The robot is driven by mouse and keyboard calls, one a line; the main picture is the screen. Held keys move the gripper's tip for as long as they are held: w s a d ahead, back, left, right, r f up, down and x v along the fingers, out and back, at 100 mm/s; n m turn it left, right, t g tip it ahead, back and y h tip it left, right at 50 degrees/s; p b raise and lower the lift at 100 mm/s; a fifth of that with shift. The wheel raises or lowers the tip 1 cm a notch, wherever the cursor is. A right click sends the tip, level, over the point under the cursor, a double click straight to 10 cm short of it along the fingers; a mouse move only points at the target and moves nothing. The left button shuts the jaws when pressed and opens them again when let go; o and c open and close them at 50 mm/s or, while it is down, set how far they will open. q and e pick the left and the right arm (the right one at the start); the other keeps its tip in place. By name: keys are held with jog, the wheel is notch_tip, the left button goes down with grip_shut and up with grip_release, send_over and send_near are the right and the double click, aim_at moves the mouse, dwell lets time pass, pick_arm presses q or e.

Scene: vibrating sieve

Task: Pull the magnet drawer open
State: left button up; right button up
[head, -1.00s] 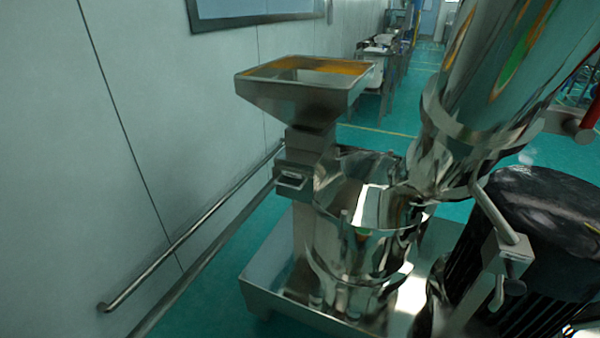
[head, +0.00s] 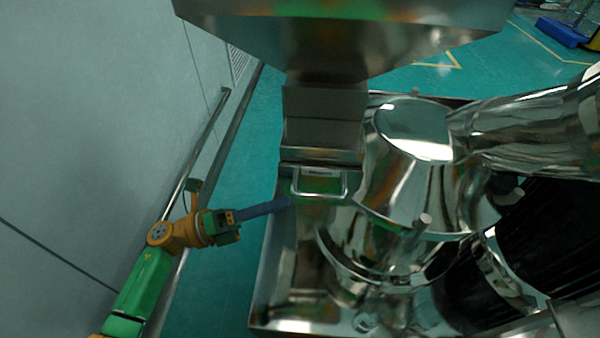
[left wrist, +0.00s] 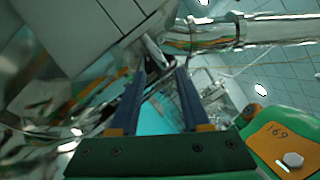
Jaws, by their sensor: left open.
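The magnet drawer (head: 318,172) is a metal front with a loop-shaped handle (head: 322,196), under the hopper's neck in the head view. The drawer looks shut in its housing. My left gripper (head: 289,203) is open, its blue fingers reaching in from the left to just beside the left end of the handle. In the left wrist view, the two fingers of the left gripper (left wrist: 161,70) stand apart, and the handle (left wrist: 153,48) shows just beyond their tips. I cannot tell whether a finger touches it. My right gripper is not in view.
The large hopper (head: 345,40) overhangs the drawer. Shiny round metal vessels (head: 418,185) stand close on the right. A wall with a handrail (head: 205,145) runs along the left, close to my left arm. Green floor (head: 225,285) is clear between wall and machine base.

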aim_at(316, 194)
pick_arm(q)
jog(key=x, duration=0.2)
jog(key=p+x, duration=0.1)
jog(key=x, duration=0.1)
jog(key=s+x, duration=0.1)
jog(key=x, duration=0.1)
jog(key=shift+w+d+r+p, duration=0.15)
jog(key=shift+d+r+p, duration=0.15)
jog(key=shift+r+p, duration=0.05)
jog(key=shift+w+d, duration=0.25)
jog(key=shift+d, duration=0.2)
jog(key=shift+f, duration=0.1)
jog(key=c, duration=0.7)
grip_shut()
